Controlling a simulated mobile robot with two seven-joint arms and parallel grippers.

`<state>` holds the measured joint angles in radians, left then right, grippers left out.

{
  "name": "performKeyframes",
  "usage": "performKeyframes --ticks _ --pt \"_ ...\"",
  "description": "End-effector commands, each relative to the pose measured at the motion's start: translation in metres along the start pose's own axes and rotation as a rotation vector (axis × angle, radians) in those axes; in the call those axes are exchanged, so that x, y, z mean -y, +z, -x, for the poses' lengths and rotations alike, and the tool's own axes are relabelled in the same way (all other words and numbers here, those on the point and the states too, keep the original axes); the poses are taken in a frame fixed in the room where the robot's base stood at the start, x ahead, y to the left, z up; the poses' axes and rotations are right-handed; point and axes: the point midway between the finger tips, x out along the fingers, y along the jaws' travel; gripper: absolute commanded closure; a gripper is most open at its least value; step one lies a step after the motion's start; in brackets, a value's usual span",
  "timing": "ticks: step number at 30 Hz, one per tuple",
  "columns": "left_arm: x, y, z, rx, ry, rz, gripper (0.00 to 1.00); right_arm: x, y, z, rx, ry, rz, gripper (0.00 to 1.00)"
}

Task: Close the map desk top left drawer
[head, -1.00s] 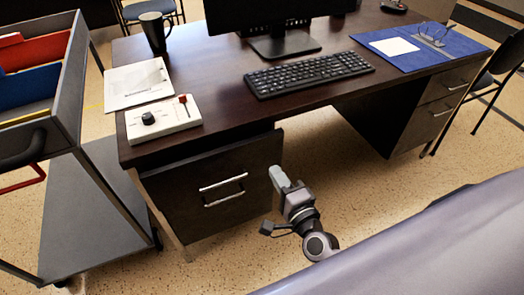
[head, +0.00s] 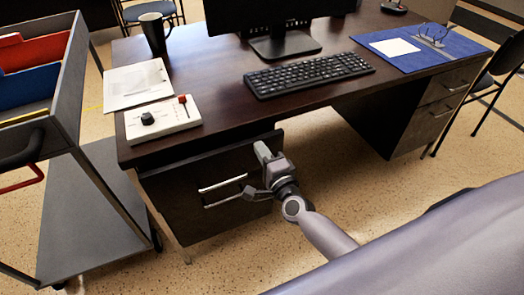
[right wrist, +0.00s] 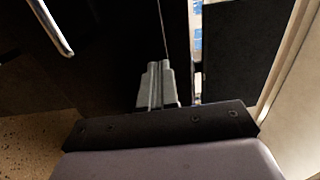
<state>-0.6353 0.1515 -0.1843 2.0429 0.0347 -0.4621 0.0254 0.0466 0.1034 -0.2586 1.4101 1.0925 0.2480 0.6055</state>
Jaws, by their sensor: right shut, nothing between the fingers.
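The map desk (head: 225,125) has a dark left pedestal with two silver handles, one close above the other. The top left drawer (head: 165,190) stands out from under the desk top, partly open. Its front and a handle (right wrist: 52,28) show in the right wrist view, with a narrow gap beside the front. My right gripper (head: 264,153) is shut and empty at the right part of the drawer front, near its upper edge. In the right wrist view its closed fingertips (right wrist: 155,72) point at the dark front; I cannot tell whether they touch. My left gripper is not in view.
A control box (head: 162,119), papers (head: 137,84), a mug (head: 155,32), a keyboard (head: 308,73), a monitor (head: 283,45) and a blue folder (head: 420,45) are on the desk. A grey cart (head: 80,205) stands close on the left. Floor is clear before the knee space.

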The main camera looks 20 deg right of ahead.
Motion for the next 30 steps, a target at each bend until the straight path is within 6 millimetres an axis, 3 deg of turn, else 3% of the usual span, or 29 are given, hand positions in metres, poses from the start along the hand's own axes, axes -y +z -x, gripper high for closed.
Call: performKeyframes --ticks 5,15,30 --pt "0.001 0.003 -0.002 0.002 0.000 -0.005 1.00 -0.001 0.000 -0.005 -0.001 -0.002 0.000 1.00" --pt "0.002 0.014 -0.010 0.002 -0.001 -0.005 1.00 -0.001 0.000 -0.045 -0.001 -0.002 0.000 1.00" --pt "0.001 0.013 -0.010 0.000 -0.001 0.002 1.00 0.002 0.001 -0.049 0.001 -0.003 -0.001 1.00"
